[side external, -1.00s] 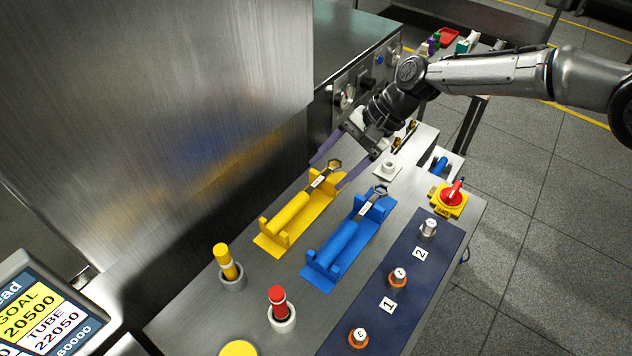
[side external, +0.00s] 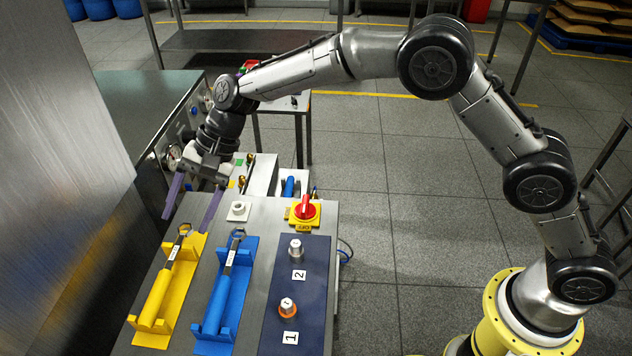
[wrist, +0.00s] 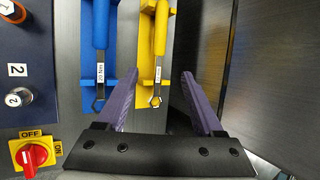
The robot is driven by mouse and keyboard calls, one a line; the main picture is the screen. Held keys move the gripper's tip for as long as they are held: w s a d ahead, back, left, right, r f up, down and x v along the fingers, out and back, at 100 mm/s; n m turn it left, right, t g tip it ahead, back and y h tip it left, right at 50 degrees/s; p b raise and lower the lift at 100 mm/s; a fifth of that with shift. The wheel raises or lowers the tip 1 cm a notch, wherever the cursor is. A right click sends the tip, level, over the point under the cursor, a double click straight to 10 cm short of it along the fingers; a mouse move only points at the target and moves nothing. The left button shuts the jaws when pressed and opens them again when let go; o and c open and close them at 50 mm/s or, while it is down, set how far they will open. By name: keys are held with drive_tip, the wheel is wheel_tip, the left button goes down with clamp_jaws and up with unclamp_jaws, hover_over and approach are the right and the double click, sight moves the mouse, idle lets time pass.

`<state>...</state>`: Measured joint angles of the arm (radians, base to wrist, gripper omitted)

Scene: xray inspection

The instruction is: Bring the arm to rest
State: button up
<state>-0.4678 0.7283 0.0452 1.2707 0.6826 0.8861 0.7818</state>
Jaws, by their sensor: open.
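My gripper (side external: 186,223) is open and empty, pointing down, with its two purple fingers apart. In the side view it hangs around the far end of the yellow-handled wrench (side external: 157,296), which lies in a yellow holder (side external: 150,340). In the wrist view the yellow wrench (wrist: 160,40) lies between the directions of the two fingers (wrist: 160,75), its ring head toward the gripper. I cannot tell the exact height of the fingers above it. The blue-handled wrench (side external: 217,300) lies in a blue holder (side external: 248,255) beside it.
A red rotary switch on a yellow plate (side external: 304,212) and a blue panel with numbered knobs (side external: 315,270) are on the bench at the right. A tall metal wall (side external: 50,190) stands close on the left. A white socket (side external: 238,211) sits behind the wrenches.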

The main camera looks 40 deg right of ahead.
drive_tip(key=d+r+t, duration=0.2)
drive_tip(key=d+r, duration=0.3)
drive_tip(key=r, duration=0.3)
drive_tip(key=d+r+t, duration=0.1)
drive_tip(key=d+r, duration=0.3)
drive_tip(key=r, duration=0.3)
drive_tip(key=s+d+r+t+h, duration=0.1)
drive_tip(key=s+d+r, duration=0.3)
drive_tip(key=s+d, duration=0.15)
drive_tip(key=s+d+r+t, duration=0.1)
drive_tip(key=s+d+r, duration=0.3)
drive_tip(key=d, duration=0.3)
drive_tip(key=s+d+f+n+t+h, duration=0.2)
drive_tip(key=s+d+n+h, duration=0.1)
drive_tip(key=s+d, duration=0.8)
drive_tip(key=s+d+f+n+g+h, duration=0.1)
drive_tip(key=s+d+f+n, duration=0.1)
drive_tip(key=s+f, duration=0.3)
drive_tip(key=s+d+f+n+h, duration=0.2)
drive_tip(key=s+f+n, duration=0.1)
drive_tip(key=s+f, duration=0.2)
drive_tip(key=shift+s+d+g, duration=0.3)
drive_tip(key=shift+s+g, duration=0.1)
drive_tip(key=shift+s, duration=0.85)
